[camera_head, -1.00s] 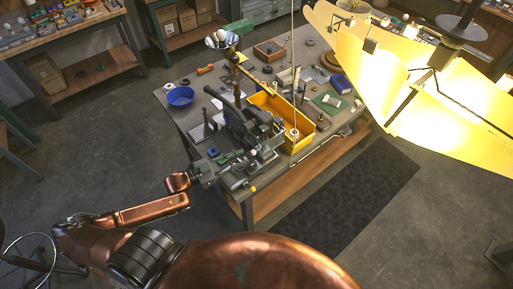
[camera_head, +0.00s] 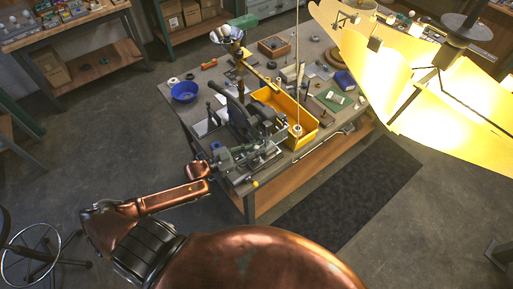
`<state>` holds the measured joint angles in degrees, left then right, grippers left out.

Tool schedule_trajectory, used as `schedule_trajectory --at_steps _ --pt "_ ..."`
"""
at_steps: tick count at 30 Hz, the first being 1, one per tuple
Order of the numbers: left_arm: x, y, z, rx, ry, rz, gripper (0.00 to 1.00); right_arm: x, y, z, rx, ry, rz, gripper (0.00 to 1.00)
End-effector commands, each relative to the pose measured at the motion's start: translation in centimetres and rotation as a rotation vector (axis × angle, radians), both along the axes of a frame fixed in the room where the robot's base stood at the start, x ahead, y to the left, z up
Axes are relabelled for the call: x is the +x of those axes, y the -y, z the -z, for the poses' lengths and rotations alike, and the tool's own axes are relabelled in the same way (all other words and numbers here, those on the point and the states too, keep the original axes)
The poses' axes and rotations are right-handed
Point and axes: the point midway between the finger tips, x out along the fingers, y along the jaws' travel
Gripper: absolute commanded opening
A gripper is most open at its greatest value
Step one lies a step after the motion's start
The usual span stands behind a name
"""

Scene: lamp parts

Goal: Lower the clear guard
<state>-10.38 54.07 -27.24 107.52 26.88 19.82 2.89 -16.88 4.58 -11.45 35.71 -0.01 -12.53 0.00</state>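A dark machine (camera_head: 236,112) stands at the near left part of the workbench (camera_head: 180,109). I cannot make out the clear guard on it for certain, as it is small and cluttered here. My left arm reaches in from the lower left, copper-coloured. My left gripper (camera_head: 233,157) is grey and lies at the bench's near left edge, just in front of the machine. It overlaps metal parts there, and I cannot tell whether it touches them or whether its fingers are open. My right gripper is not in view.
A yellow bin (camera_head: 311,126) stands right of the machine, and a blue bowl (camera_head: 184,92) lies to its left. A tall post with a shiny lamp-like head (camera_head: 226,35) rises behind it. A large glowing lampshade (camera_head: 395,85) hangs at upper right. A dark mat (camera_head: 345,200) lies on the floor.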

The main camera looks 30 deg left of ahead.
Motion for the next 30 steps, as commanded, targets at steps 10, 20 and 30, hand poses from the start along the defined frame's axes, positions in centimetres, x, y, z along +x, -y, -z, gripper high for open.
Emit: schedule_trajectory --at_steps 10,20,30 --pt "0.0 0.0 0.0 0.0 0.0 0.001 0.0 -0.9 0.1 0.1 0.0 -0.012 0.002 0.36" --pt "0.0 0.0 0.5 -0.001 -0.001 0.0 0.0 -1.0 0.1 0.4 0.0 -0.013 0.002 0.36" --pt "0.0 0.0 7.9 -0.001 -0.004 -0.003 0.0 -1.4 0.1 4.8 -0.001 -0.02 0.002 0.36"
